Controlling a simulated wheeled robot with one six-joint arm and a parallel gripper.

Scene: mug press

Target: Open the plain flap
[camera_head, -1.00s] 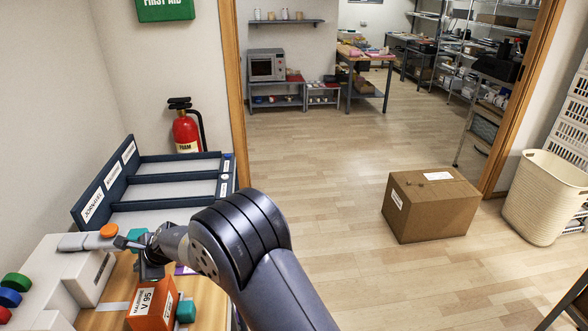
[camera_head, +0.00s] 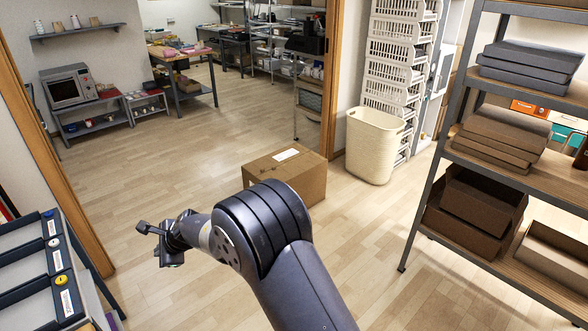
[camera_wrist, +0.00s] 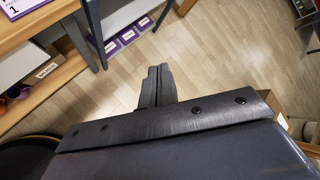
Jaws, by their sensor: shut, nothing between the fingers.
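My gripper (camera_head: 146,229) is in the air left of the cardboard box in the head view, over the floor and apart from everything. In the wrist view its two dark fingers (camera_wrist: 156,86) are together and empty, with bare floor beyond them. I cannot pick out a plain flap for certain in either view. The cardboard box (camera_head: 290,179) stands on the floor behind my arm, its top closed with a white label on it. My arm hides part of its front.
A dark-framed tray unit (camera_head: 62,276) stands at the lower left. A cream basket (camera_head: 373,148) stands right of the box. A grey-framed shelf rack (camera_head: 447,150) with dark cartons fills the right. The floor (camera_head: 150,180) between is clear.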

